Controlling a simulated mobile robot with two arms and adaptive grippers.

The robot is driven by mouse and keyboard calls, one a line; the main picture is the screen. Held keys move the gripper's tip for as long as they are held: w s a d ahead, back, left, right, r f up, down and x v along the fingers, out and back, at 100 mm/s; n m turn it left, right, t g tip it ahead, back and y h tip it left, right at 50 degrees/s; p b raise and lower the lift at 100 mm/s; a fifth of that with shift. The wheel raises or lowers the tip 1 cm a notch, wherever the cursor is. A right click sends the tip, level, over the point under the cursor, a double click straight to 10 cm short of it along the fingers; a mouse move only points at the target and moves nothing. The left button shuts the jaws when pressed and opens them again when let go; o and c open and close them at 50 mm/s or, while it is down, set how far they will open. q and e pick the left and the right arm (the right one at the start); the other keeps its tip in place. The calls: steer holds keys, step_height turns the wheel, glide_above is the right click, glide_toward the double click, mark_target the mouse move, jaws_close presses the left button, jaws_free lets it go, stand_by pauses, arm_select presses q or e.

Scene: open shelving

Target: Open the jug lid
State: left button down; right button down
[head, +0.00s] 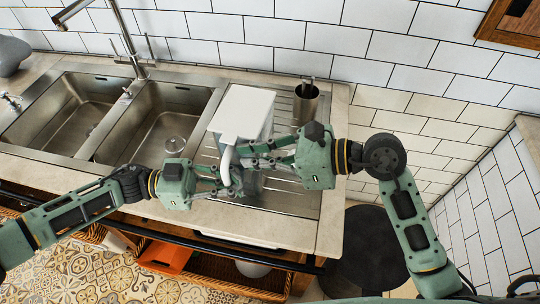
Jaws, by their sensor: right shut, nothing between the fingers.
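The jug (257,126) stands upright on the ridged steel drainboard right of the sink. Its flat white lid (243,112) lies level across the top and looks closed. A white curved handle (225,166) comes down its front side. My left gripper (236,184) is at the lower part of the handle; its fingers overlap it, and I cannot tell whether they grip it. My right gripper (248,156) is shut and empty, with its fingertips beside the upper handle, just below the lid's front edge. The grippers hide the jug's lower front.
A dark metal cup (305,102) with something in it stands behind right of the jug. The double sink (165,119) and tall faucet (118,30) are to the left. The tiled wall is close behind. A round black-topped stool or bin (372,245) stands right of the counter.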

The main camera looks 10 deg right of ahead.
steer(key=shift+a, duration=0.1)
stand_by(0.4)
steer(key=shift+r+m+g, duration=0.4)
steer(key=shift+r+m, duration=0.4)
steer(key=shift+r, duration=0.5)
steer(key=w+r+m+g+y, duration=0.1)
steer(key=r+m, duration=0.2)
steer(key=w+r+m+g+y, duration=0.1)
steer(key=r+m, duration=0.2)
steer(key=r, duration=0.1)
steer(key=w+d+r+m+g+y, duration=0.1)
steer(key=r+m, duration=0.2)
steer(key=r, duration=0.1)
steer(key=shift+w+d, duration=0.1)
steer(key=shift+w, duration=0.05)
steer(key=w+d+r+m+y, duration=0.3)
steer(key=w+r+m, duration=0.4)
steer(key=w, duration=0.5)
steer(key=shift+d+r+m, duration=0.15)
steer(key=shift+d+m, duration=0.3)
steer(key=shift+m, duration=0.85)
steer(key=shift+d, duration=0.15)
